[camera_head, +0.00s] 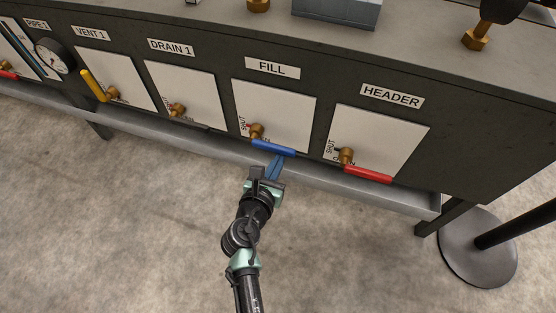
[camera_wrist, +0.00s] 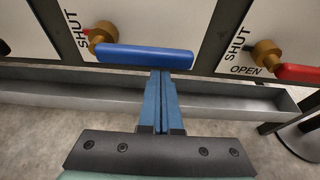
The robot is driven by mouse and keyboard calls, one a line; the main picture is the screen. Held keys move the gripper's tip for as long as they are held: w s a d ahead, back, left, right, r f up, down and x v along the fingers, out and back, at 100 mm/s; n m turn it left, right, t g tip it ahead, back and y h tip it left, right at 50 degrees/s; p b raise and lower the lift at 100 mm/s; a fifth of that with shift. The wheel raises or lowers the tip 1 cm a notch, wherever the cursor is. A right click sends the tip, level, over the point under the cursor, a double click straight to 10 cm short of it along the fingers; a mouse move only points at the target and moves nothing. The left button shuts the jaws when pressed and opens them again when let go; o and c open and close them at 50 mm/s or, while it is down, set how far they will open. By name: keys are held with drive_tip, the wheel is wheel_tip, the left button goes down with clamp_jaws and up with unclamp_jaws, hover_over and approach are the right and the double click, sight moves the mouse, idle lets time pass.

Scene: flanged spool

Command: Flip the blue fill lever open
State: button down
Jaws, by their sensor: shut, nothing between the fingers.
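The blue fill lever (camera_head: 273,148) is on the panel under the FILL label (camera_head: 272,67). It extends to the right from its brass valve (camera_head: 256,130), sloping slightly down in the head view. In the wrist view the blue lever (camera_wrist: 145,56) lies nearly level across the top middle, with its brass valve (camera_wrist: 103,34) at its left end and the word SHUT beside it. My gripper (camera_head: 277,160) is shut and empty, its blue fingers just below the lever's right part. In the wrist view the fingertips (camera_wrist: 160,74) reach the lever's lower edge; I cannot tell whether they touch.
The red HEADER lever (camera_head: 368,174) is to the right and the yellow VENT 1 lever (camera_head: 93,86) to the left. A grey trough (camera_head: 330,180) runs along the panel's bottom, below the levers. A round black stand base (camera_head: 478,262) is on the floor at right.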

drive_tip(key=shift+r+n+p, duration=0.3)
drive_tip(key=shift+p, duration=0.3)
